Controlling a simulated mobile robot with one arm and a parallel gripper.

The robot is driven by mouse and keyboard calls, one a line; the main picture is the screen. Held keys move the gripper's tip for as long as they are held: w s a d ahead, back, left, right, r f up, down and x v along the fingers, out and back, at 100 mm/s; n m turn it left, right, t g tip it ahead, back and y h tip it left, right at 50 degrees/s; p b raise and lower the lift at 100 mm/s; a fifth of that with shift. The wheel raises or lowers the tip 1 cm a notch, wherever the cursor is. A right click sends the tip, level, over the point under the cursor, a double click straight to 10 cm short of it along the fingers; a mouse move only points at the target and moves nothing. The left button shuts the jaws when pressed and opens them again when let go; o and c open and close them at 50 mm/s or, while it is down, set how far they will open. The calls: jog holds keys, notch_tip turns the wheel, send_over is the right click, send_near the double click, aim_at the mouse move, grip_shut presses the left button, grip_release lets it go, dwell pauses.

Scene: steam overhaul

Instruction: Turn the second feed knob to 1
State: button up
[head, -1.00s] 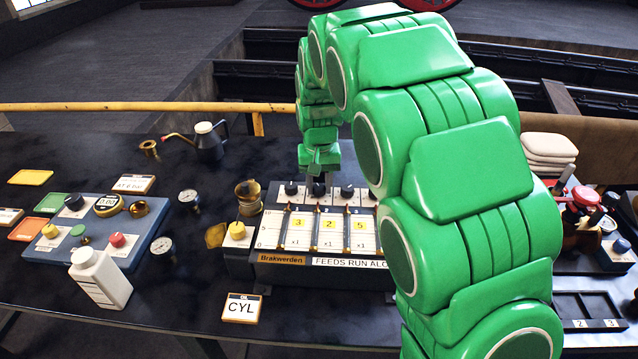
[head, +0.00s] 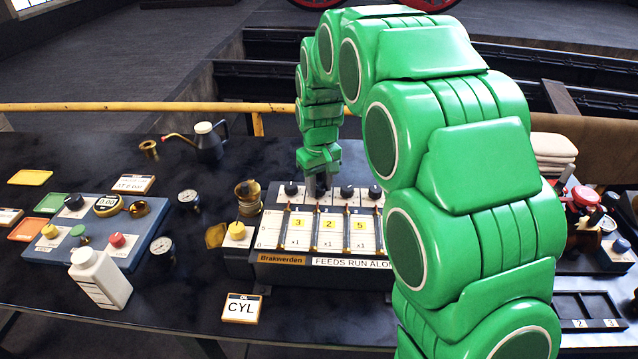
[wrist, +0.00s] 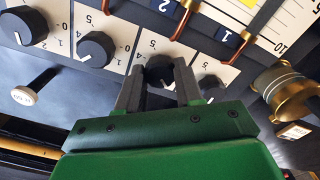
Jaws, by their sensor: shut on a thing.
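The second feed knob (wrist: 160,69) is a small black dial on a white strip in the wrist view. My gripper (wrist: 159,83) is shut on it, with one dark finger at either side. In the head view my gripper (head: 319,184) reaches the strip behind the column marked with a yellow 2 and hides the second knob. The first knob (head: 291,188) is left of it; the third knob (head: 347,191) and fourth knob (head: 375,192) are to its right. I cannot make out which number the second knob points at.
The feed box (head: 283,259) stands on the dark table (head: 185,325). A brass cup (head: 248,192) and a yellow-knobbed part (head: 237,231) are close at its left. A CYL card (head: 241,308) lies in front, and a white bottle (head: 100,278) stands farther left.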

aim_at(319, 186)
jog(key=shift+w+r, duration=0.1)
jog(key=o, duration=1)
jog(key=shift+o, duration=0.2)
notch_tip(319, 186, up, 7)
jog(key=shift+f, duration=0.1)
jog(key=shift+r, duration=0.45)
